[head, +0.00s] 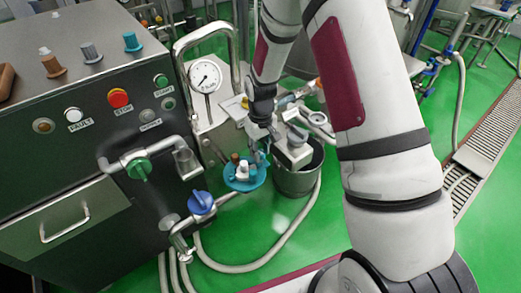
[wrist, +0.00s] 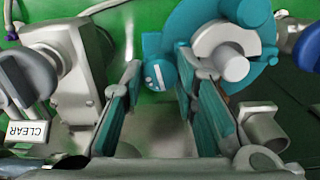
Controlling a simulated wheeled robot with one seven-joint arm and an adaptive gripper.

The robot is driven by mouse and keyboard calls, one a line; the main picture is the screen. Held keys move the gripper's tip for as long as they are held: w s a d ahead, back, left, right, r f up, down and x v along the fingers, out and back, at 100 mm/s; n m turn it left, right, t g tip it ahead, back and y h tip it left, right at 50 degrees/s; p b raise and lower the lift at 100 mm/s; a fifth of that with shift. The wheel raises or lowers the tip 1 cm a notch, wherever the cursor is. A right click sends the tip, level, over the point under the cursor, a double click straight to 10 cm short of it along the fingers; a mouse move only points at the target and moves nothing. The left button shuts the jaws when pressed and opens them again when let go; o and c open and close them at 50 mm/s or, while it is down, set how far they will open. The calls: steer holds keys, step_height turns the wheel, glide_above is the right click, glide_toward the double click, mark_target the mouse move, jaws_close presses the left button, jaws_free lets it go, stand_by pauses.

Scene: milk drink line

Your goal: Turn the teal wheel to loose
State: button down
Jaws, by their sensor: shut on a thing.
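The teal wheel (head: 238,184) lies at the lower middle of the head view, with a pale hub and a brownish knob on top. In the wrist view the wheel (wrist: 182,28) fills the top right, around a grey-white hub. A round teal piece with a pale line (wrist: 157,75) stands at its near left edge. My gripper (wrist: 159,78) has its teal-padded fingers on either side of this piece, shut on the wheel there. In the head view my gripper (head: 262,148) reaches down to the wheel, and its fingertips are hard to make out.
A dark control cabinet (head: 55,140) stands left. A green-handled valve (head: 139,169) and a blue-handled valve (head: 201,203) are left of the wheel. A metal bucket (head: 297,183) is right of it, with a hose (head: 280,245) on the green floor. A gauge (head: 205,77) stands behind.

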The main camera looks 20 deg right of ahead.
mark_target(261, 152)
steer(key=shift+n, duration=1.6)
steer(key=c, duration=1.3)
jaws_free()
step_height(261, 152, up, 12)
